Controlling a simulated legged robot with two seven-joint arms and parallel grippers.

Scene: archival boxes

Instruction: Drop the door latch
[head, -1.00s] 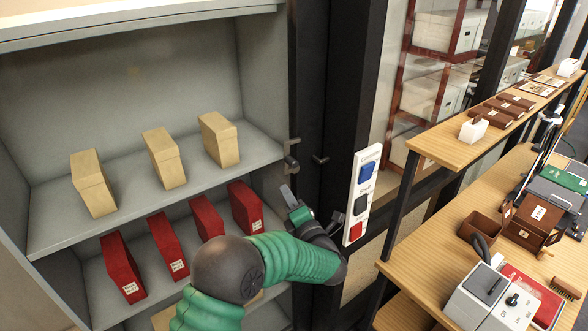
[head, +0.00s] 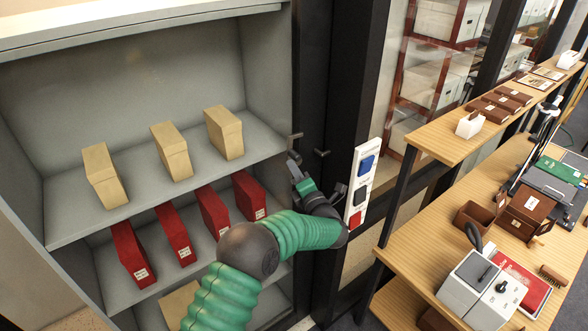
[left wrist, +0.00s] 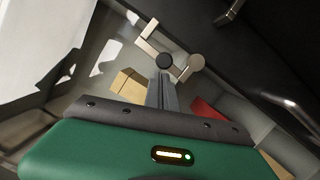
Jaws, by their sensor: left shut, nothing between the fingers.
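The door latch (head: 295,145) is a small metal piece on the dark post at the right edge of the grey cabinet. In the left wrist view the latch (left wrist: 150,42) shows as a bent metal bar with a round dark end and a pale disc beside it. My left gripper (head: 293,166) is shut and empty, just below the latch, its fingers pointing up. In the left wrist view its fingers (left wrist: 163,84) reach close to the latch's dark round end; I cannot tell whether they touch. My right gripper is not in view.
The open cabinet holds tan boxes (head: 172,152) on an upper shelf and red boxes (head: 173,235) below. A second small handle (head: 322,153) and a white switch panel (head: 360,185) are right of the latch. A wooden desk (head: 410,245) stands further right.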

